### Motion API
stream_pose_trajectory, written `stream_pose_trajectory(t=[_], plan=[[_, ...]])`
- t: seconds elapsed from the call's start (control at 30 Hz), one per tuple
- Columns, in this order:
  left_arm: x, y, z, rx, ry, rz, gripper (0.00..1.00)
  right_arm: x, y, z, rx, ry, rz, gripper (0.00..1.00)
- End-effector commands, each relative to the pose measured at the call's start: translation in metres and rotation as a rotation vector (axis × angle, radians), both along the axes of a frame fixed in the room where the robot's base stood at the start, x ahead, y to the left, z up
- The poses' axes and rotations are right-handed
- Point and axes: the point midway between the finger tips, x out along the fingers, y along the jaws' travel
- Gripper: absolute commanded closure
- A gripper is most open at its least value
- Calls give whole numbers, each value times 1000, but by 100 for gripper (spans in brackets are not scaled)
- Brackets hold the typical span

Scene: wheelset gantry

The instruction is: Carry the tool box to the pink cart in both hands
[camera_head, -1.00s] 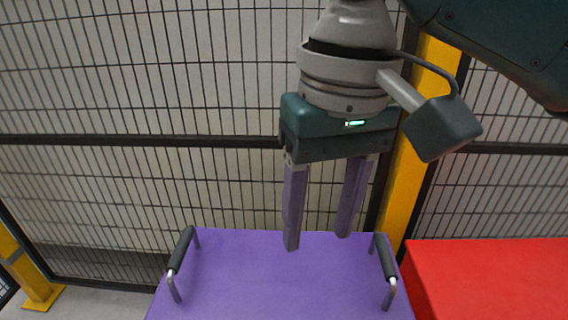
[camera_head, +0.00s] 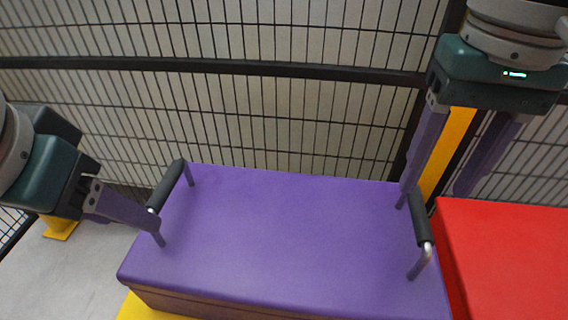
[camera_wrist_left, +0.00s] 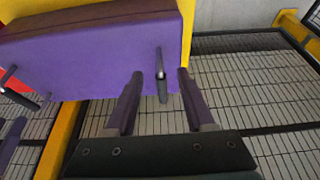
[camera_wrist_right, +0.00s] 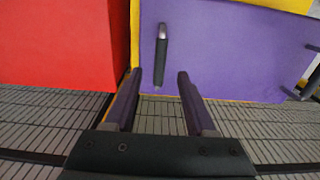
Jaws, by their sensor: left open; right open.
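The tool box is a purple box (camera_head: 290,240) with a dark bar handle at each end. My left gripper (camera_head: 148,218) is open at the left handle (camera_head: 168,185). In the left wrist view that handle (camera_wrist_left: 162,88) lies between the open fingertips (camera_wrist_left: 160,74). My right gripper (camera_head: 436,190) is open above the right handle (camera_head: 420,220). In the right wrist view the handle (camera_wrist_right: 160,62) lines up between and just beyond the fingertips (camera_wrist_right: 159,75). Neither gripper is shut on a handle. I see no pink cart.
The box sits on a yellow support (camera_head: 150,309), mostly hidden. A red block-like surface (camera_head: 510,255) stands close to the box's right side. A mesh fence (camera_head: 290,110) with a yellow post (camera_head: 445,150) runs behind. Grey floor (camera_head: 70,270) is clear at the left.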

Motion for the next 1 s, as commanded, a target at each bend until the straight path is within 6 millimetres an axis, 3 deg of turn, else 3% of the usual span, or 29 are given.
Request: stream_pose_trajectory(t=[0.2, 0.4, 0.83, 1.0], plan=[[14, -3, -37, 0, 4, 1, 46, -1, 0, -39, -1, 3, -1, 44], [24, -4, -58, -1, 1, 0, 46, 0, 0, -63, -1, 2, -1, 44], [26, -5, -65, -1, 0, -1, 47, 0, 0, -70, 0, -1, 1, 45], [26, -5, -65, -1, 0, -1, 66, 0, 0, -70, 0, 0, 1, 64]])
